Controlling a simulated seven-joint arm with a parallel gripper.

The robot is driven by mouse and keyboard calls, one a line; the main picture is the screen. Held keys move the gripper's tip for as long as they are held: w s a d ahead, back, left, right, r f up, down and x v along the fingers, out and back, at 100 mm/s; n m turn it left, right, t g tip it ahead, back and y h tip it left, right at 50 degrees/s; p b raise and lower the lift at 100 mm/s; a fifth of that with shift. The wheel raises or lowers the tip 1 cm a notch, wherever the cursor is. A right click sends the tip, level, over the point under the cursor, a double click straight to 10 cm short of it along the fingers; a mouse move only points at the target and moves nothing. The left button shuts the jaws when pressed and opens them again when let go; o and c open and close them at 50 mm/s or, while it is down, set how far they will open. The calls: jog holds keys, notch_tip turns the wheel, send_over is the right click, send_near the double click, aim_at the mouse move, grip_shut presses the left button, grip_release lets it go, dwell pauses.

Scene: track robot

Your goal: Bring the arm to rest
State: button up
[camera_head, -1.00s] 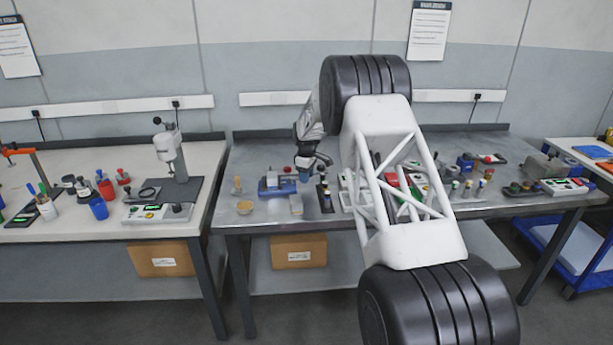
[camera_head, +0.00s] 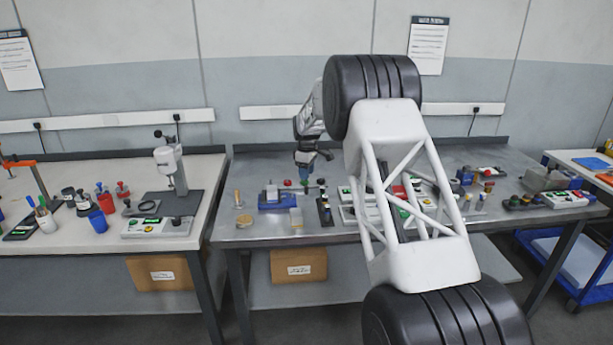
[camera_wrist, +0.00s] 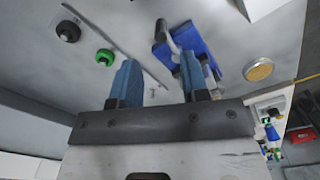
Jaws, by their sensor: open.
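My arm reaches over the metal bench (camera_head: 340,236), and its large black-and-white links fill the middle of the head view. My gripper (camera_head: 306,178) points down above the bench, near the back. In the wrist view its two blue fingers (camera_wrist: 157,62) stand apart with nothing held between them. A blue fixture (camera_head: 275,199) lies on the bench to the left of the gripper; it also shows in the wrist view (camera_wrist: 205,48), beyond the right finger. I cannot tell the exact height of the fingertips above the bench.
A round tan disc (camera_head: 244,220) lies at the bench's left front. A black round piece (camera_wrist: 67,31) and a green one (camera_wrist: 105,56) show left of the fingers in the wrist view. Small parts and devices crowd the bench to the right, partly behind my arm. A light table (camera_head: 70,238) stands left.

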jog(key=shift+r, duration=0.1)
jog(key=shift+s+r, duration=0.2)
jog(key=s+d+r+m, duration=0.2)
jog(key=s+r, duration=0.5)
jog(key=s, duration=0.4)
jog(key=s+d+r+m+t, duration=0.1)
jog(key=s+d+r+m, duration=0.1)
jog(key=s+r, duration=0.75)
jog(key=s+d+r+m, duration=0.15)
jog(key=s+r, duration=0.35)
jog(key=s, duration=0.9)
jog(key=s+d+f+m, duration=0.1)
jog(key=s+f+m, duration=0.1)
jog(key=s, duration=1.7)
jog(key=s+d+f+m+t, duration=0.1)
jog(key=s+f+m, duration=0.2)
jog(key=s, duration=1.7)
jog(key=shift+d+m+t, duration=0.15)
jog(key=shift+m+t, duration=0.15)
jog(key=shift+m, duration=0.85)
